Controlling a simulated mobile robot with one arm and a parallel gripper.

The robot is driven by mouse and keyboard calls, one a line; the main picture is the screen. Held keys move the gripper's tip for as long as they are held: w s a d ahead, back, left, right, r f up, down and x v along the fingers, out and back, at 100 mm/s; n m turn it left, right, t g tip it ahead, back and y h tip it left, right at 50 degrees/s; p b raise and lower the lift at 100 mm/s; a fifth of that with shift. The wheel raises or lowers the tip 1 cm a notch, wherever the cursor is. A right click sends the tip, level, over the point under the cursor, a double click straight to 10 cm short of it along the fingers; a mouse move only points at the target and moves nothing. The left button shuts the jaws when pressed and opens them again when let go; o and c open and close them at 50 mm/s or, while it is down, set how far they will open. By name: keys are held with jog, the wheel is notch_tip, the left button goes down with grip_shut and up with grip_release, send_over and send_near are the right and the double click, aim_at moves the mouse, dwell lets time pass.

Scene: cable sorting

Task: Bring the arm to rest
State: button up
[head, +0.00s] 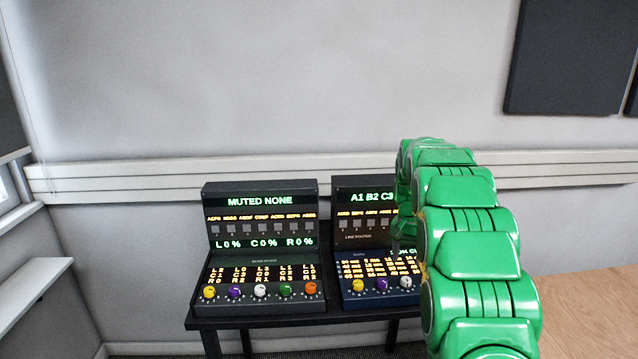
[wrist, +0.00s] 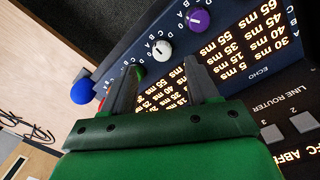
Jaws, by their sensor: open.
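My green arm (head: 470,240) reaches forward on the right of the head view, up and over the right console (head: 350,185). My gripper (wrist: 160,66) is open in the wrist view, with two dark fingers spread apart and nothing between them. It is over the right console's panel, near a white knob (wrist: 163,50) and rows of lit yellow "ms" text. I cannot tell whether the fingertips touch the panel. In the head view the arm hides the console's right part and most of the gripper.
The left console (head: 262,250) reads "MUTED NONE" and stands beside the right one on a dark table (head: 255,322). A wooden surface (head: 590,310) lies at right. A wall rail (head: 110,178) runs behind. In the wrist view, black cables (wrist: 25,130) lie at left.

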jog(key=s+a+r+n, duration=0.1)
jog(key=s+a+r, duration=0.3)
jog(key=s, duration=0.5)
jog(key=s+a+r+n, duration=0.1)
jog(key=s+a+r, duration=0.2)
jog(key=s, duration=0.5)
jog(key=s+a+r+n, duration=0.1)
jog(key=s+a+r, duration=0.3)
jog(key=s, duration=0.5)
jog(key=s+a+f+n, duration=0.1)
jog(key=s+a, duration=0.1)
jog(key=s, duration=1.1)
jog(key=s+a+f+n+g, duration=0.1)
jog(key=s+a+f+n, duration=0.1)
jog(key=s, duration=1.1)
jog(key=shift+a+n, duration=0.3)
jog(key=shift+a, duration=0.4)
jog(key=shift+w, duration=0.1)
